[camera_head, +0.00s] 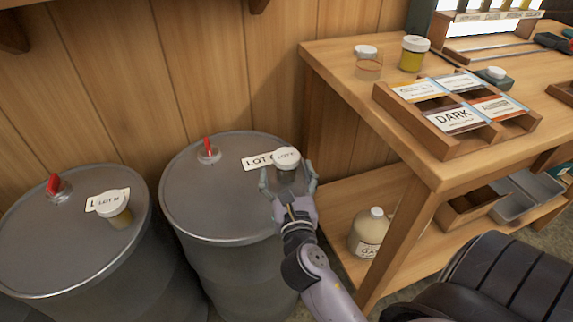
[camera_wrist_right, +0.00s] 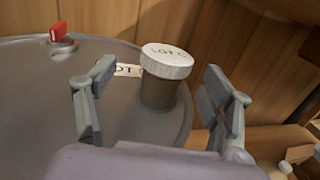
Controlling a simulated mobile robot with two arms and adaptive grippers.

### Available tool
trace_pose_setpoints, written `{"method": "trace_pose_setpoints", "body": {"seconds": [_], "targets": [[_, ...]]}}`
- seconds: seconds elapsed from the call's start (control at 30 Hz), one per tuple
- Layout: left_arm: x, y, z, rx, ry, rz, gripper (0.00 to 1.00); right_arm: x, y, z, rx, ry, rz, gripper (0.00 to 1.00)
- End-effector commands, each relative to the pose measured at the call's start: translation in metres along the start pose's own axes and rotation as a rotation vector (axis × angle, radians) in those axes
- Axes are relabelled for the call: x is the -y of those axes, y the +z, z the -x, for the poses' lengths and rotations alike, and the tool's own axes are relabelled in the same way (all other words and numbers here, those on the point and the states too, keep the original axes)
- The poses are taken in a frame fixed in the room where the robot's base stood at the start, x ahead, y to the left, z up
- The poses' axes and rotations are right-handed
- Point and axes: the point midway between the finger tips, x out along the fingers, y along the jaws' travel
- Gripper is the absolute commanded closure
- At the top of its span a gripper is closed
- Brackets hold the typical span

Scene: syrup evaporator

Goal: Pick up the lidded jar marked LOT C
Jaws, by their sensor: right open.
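The lidded jar marked LOT C (camera_wrist_right: 164,77) has a white lid and dark contents. It stands upright on a grey drum, and in the head view the same jar (camera_head: 287,163) is near the drum's right rim. My right gripper (camera_head: 288,187) is open, with its fingers on either side of the jar's near side. In the right wrist view the open fingers (camera_wrist_right: 165,95) frame the jar, which stands a little beyond them. A label partly reading LOT (camera_head: 258,161) lies on the drum behind the jar. My left gripper is not in view.
The drum (camera_head: 205,205) has a red-handled bung (camera_head: 208,150). A second drum (camera_head: 60,245) at left carries another white-lidded jar (camera_head: 116,210). A wooden bench (camera_head: 440,165) at right holds jars and a label tray (camera_head: 405,118). A jug (camera_head: 369,233) stands on its lower shelf.

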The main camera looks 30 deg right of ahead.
Motion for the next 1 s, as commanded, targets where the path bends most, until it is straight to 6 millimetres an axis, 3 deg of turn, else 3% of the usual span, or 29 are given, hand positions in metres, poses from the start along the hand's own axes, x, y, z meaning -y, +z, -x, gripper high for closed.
{"method": "trace_pose_setpoints", "body": {"seconds": [0.43, 0.7, 1.0], "targets": [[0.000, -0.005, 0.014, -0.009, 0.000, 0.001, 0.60, 0.008, -0.002, -0.051, 0.001, -0.001, -0.001, 0.25], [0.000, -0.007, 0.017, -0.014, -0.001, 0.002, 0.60, 0.008, -0.002, -0.054, -0.001, 0.000, -0.001, 0.25], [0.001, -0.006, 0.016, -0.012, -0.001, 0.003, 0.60, 0.008, -0.002, -0.053, -0.001, 0.000, -0.001, 0.44]]}}
